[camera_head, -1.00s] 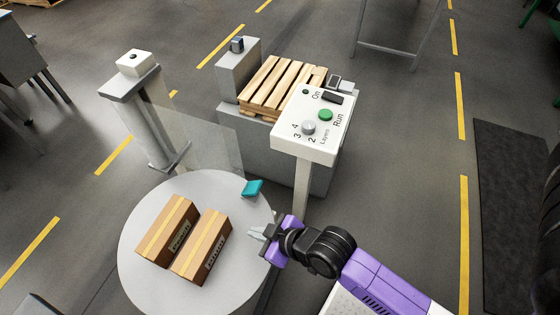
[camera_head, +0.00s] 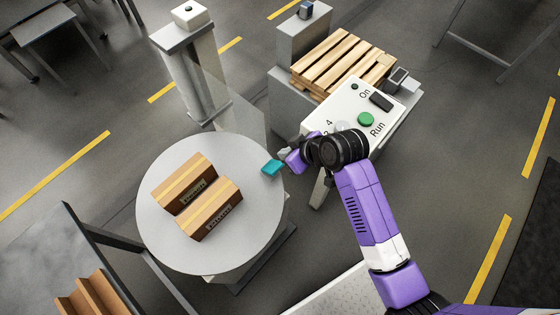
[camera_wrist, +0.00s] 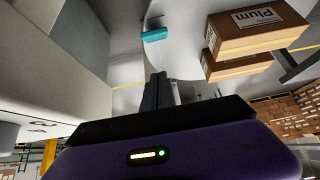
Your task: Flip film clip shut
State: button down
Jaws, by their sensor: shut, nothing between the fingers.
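The film clip looks like the small teal flap (camera_head: 272,168) at the right rim of the round grey turntable (camera_head: 163,228). In the wrist view the teal clip (camera_wrist: 154,35) sits at the turntable's edge, beyond my fingertips. My gripper (camera_head: 285,153) is beside the clip on its right in the head view, close to it. In the wrist view its fingers (camera_wrist: 158,80) are together with nothing between them, and a gap shows between them and the clip. A clear film sheet (camera_head: 228,110) hangs between the grey post and the clip. I cannot tell whether the film is under the clip.
Two cardboard boxes (camera_head: 185,180) (camera_head: 213,210) stand on the turntable. A control panel (camera_head: 340,95) with a green button is right beside my wrist. A wooden pallet (camera_head: 340,60) stands behind it. A grey post (camera_head: 187,75) stands behind the turntable.

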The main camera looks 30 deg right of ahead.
send_over(279, 170)
jog(key=w+a, duration=0.1)
jog(key=w, duration=0.2)
jog(key=f, duration=0.8)
jog(key=shift+w+f, duration=0.15)
jog(key=shift+w, duration=0.05)
jog(key=shift+s+d+f+p, duration=0.15)
jog(key=shift+s+f+p, duration=0.1)
jog(key=shift+s+f, duration=0.35)
jog(key=shift+s+d+f+p, duration=0.15)
jog(key=shift+s+f+p, duration=0.05)
jog(key=shift+s+f, duration=0.35)
jog(key=shift+s+d+f, duration=0.1)
jog(key=shift+s+f, duration=0.05)
jog(key=shift+f, duration=0.15)
jog(key=shift+s+f+b, duration=0.1)
jog(key=shift+f+b, duration=0.05)
jog(key=shift+b, duration=0.15)
